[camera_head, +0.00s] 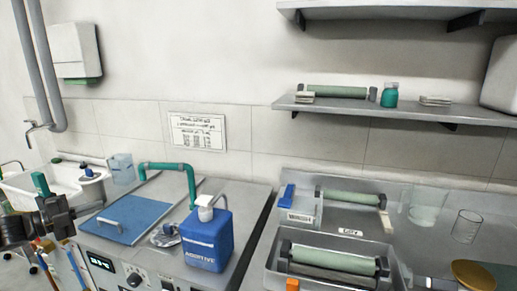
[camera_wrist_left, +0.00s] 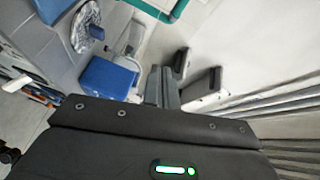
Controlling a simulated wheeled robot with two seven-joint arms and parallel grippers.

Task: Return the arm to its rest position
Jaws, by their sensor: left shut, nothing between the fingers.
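My left gripper (camera_head: 64,218) shows at the left edge of the head view, dark and shut with nothing in it. It is in front of the sink and left of the grey machine with the blue lid (camera_head: 128,219). In the left wrist view its dark fingers (camera_wrist_left: 162,87) are together above the black gripper body, which has a green light. My right gripper is not in view.
A blue additive bottle (camera_head: 207,240) with a white cap stands on the machine under a green pipe (camera_head: 188,170). The white sink (camera_head: 28,190) is behind my gripper. Trays with green rollers (camera_head: 335,259) stand at right, below a wall shelf (camera_head: 400,108).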

